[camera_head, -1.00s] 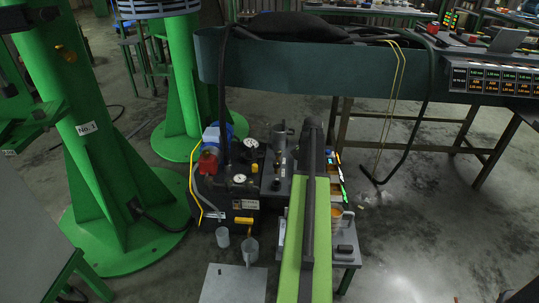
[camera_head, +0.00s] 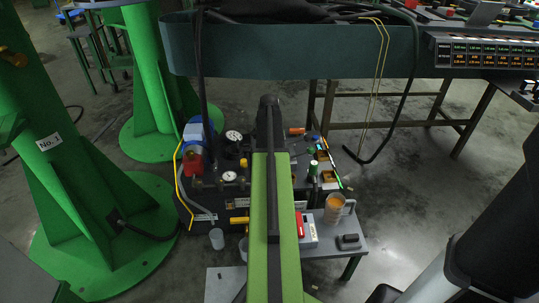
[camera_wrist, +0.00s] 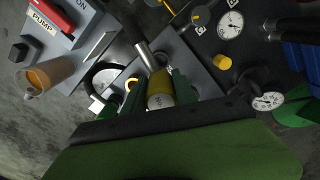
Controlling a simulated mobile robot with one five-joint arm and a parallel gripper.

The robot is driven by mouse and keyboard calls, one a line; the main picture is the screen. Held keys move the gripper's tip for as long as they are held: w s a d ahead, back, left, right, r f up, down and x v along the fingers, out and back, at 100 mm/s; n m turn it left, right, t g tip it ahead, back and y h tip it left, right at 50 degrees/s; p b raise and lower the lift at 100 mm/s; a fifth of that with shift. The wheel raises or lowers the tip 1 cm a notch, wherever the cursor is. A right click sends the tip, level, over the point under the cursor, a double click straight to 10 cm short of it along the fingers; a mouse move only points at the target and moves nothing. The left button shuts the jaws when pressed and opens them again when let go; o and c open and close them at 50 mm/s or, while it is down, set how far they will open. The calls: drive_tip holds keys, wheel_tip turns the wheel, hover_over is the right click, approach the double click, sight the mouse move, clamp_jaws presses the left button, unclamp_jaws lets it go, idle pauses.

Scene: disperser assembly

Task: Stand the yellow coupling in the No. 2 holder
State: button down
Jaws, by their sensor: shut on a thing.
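My gripper (camera_wrist: 155,90) shows in the wrist view, its green fingers shut on the yellow coupling (camera_wrist: 159,85). The coupling is a short yellow cylinder with a pale end face toward the camera. It lies in front of a grey plate, with a grey metal rod just above it in the picture; I cannot tell whether they touch. In the head view my long green arm hides the gripper and the coupling. No holder marked No. 2 can be read in either view.
Gauges (camera_head: 233,136) and a yellow knob (camera_wrist: 221,62) stand close to the gripper. A small table carries an amber-filled cup (camera_head: 334,208) and a dark block (camera_head: 348,242). A green column marked No. 1 (camera_head: 50,142) stands at left. Open floor (camera_head: 420,165) lies right.

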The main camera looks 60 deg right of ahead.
wheel_tip(320, 180, down, 6)
drive_tip(key=b, duration=0.5)
drive_tip(key=shift+s+r+b, duration=0.1)
drive_tip(key=shift+b, duration=0.3)
drive_tip(key=shift+f+b, duration=1.95)
drive_tip(key=shift+b, duration=0.05)
idle(0.6)
drive_tip(key=c, duration=0.9)
unclamp_jaws()
drive_tip(key=shift+r, duration=0.15)
wheel_tip(320, 180, up, 17)
drive_tip(key=p, duration=1.7)
drive_tip(key=shift+r+p, duration=0.2)
drive_tip(key=shift+p, duration=0.15)
drive_tip(key=shift+f, duration=0.1)
